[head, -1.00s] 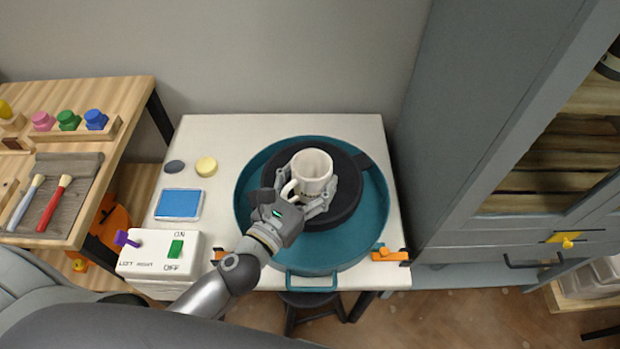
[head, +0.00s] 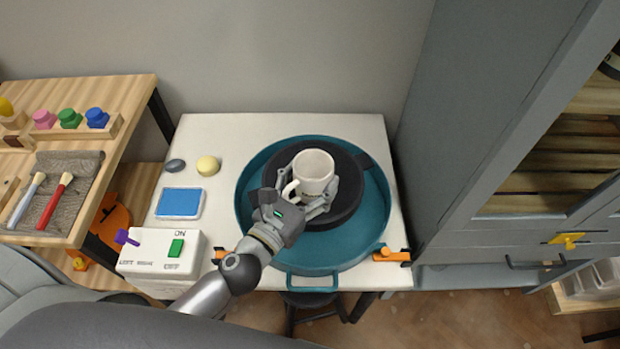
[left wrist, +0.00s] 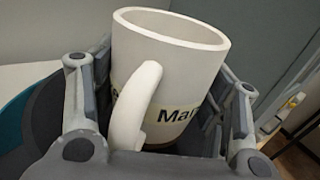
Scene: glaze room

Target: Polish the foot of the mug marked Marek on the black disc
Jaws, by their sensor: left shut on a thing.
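The white mug (head: 313,168) stands upright over the black disc (head: 345,205) inside the teal basin (head: 377,222). I cannot tell whether its foot touches the disc. In the left wrist view the mug (left wrist: 185,55) carries a band with letters reading "Mar", the rest hidden by a finger. Its handle faces my left gripper. My left gripper (head: 318,192) is shut on the mug's body, one finger on each side; the fingers also show in the left wrist view (left wrist: 160,125). My right gripper is not in view.
A control box (head: 160,253) with a green ON/OFF switch (head: 176,248) and a purple lever (head: 126,238) stands at the table's front left. A blue pad (head: 180,203), a yellow sponge-like disc (head: 207,166) and a dark stone (head: 175,165) lie left of the basin. A grey cabinet (head: 480,130) stands close on the right.

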